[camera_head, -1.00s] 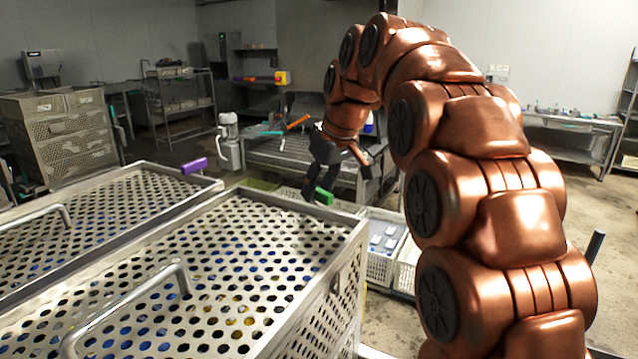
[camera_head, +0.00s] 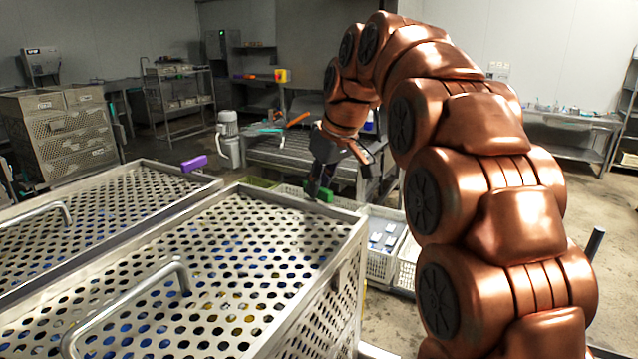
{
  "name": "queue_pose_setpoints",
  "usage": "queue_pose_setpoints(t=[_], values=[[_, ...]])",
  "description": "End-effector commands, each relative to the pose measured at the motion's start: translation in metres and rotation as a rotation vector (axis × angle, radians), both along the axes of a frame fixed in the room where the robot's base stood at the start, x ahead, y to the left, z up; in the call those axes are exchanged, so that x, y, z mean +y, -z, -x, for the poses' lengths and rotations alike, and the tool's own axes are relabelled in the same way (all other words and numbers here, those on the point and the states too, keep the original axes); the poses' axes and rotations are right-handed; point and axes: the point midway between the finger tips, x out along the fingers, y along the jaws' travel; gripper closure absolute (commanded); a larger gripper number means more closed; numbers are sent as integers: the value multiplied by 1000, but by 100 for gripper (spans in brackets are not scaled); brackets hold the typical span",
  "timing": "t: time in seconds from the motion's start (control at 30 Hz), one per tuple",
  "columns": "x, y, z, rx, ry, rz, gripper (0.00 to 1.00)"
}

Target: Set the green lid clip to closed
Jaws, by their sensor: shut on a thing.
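The green lid clip (camera_head: 325,195) is at the far right corner of the nearer perforated metal crate (camera_head: 345,262), on its lid edge. My gripper (camera_head: 316,188) reaches down to this corner with its dark fingers at the clip. The fingers are shut on the green clip and hide part of it. Whether the clip's own position is open or closed cannot be told from here.
A second perforated crate (camera_head: 100,222) stands to the left, with a purple clip (camera_head: 194,164) at its far corner. Bar handles (camera_head: 130,300) rise from the lids. White baskets (camera_head: 381,262) stand beyond the right corner, and a metal conveyor table (camera_head: 285,152) lies behind.

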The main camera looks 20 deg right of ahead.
Motion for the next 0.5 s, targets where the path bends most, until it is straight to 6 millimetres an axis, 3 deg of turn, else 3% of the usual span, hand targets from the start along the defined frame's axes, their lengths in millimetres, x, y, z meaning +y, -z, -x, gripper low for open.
queue_pose_setpoints(t=[0.27, 0.5], values=[[1, 1, 1, 0, 46, 1, 100], [4, 1, 2, -2, 192, 3, 100]])
